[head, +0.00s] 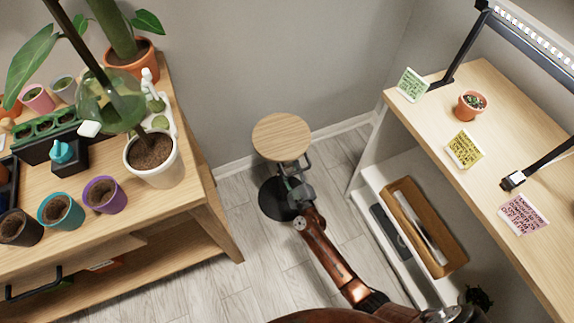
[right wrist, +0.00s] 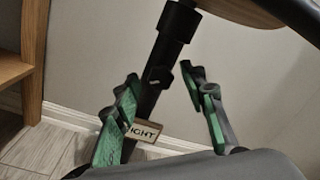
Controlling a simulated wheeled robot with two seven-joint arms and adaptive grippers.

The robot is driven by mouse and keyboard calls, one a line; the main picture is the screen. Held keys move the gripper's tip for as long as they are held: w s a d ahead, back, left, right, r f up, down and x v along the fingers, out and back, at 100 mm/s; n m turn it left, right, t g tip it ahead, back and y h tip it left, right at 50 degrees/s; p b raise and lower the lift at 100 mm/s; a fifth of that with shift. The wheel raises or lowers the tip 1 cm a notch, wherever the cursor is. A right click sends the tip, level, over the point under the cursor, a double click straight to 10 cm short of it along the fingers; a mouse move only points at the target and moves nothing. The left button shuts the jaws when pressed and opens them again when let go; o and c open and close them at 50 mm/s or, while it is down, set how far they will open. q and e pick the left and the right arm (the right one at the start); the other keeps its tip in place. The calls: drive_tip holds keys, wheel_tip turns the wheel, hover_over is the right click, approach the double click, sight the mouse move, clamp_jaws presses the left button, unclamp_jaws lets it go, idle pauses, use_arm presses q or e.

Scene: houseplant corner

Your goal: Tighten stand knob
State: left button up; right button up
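The stand has a round wooden top (head: 281,136), a black pole and a round black base (head: 272,199) on the floor between the two tables. In the right wrist view its black pole (right wrist: 159,58) rises at a slant, with a thicker collar and small black fittings. I cannot tell for sure which fitting is the knob. A tag reading "IGHT" (right wrist: 146,131), partly hidden, hangs low by the pole. My right gripper (head: 297,190) is open below the top. My left gripper is out of view.
A plant table (head: 205,195) with several pots stands at left. A wooden desk (head: 437,107) with cards, a small succulent pot (head: 470,105) and a lamp stands at right, above a shelf holding a wooden tray (head: 443,262). Grey wall is behind. Open floor lies around the stand.

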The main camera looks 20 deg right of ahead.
drive_tip(key=shift+s, duration=0.1)
drive_tip(key=s, duration=1.1)
drive_tip(key=shift+s+a, duration=0.15)
drive_tip(key=shift+s, duration=0.25)
drive_tip(key=shift+f, duration=0.15)
